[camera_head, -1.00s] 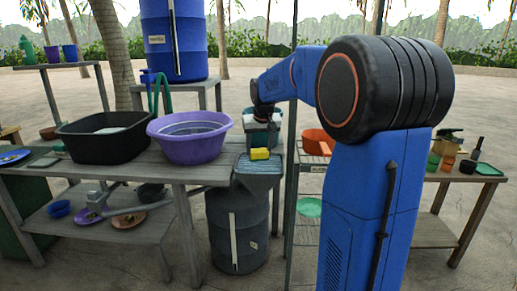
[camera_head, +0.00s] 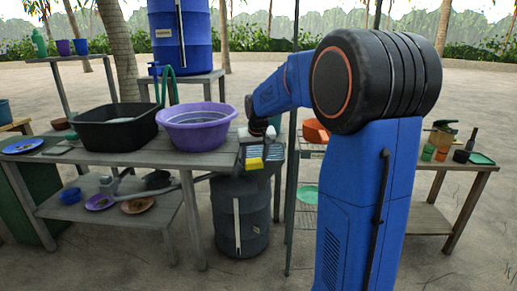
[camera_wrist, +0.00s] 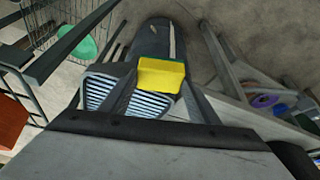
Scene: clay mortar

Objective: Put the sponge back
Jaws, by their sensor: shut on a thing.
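The yellow sponge (camera_head: 254,164) with a green layer is at the right end of the long wooden table, beside a grey slatted rack (camera_wrist: 98,92). It also shows in the wrist view (camera_wrist: 160,76), between the two fingers. My gripper (camera_wrist: 161,84) points down and is shut on the sponge. In the head view my gripper (camera_head: 262,148) is partly hidden by my own wrist. The slats show beneath and beside the sponge; whether it touches them I cannot tell.
A purple basin (camera_head: 195,138) and a black tub (camera_head: 85,138) stand on the table, left of my gripper. A dark barrel (camera_head: 240,225) stands below. A wire shelf (camera_head: 303,225) with a green plate (camera_head: 309,194) stands close on the right.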

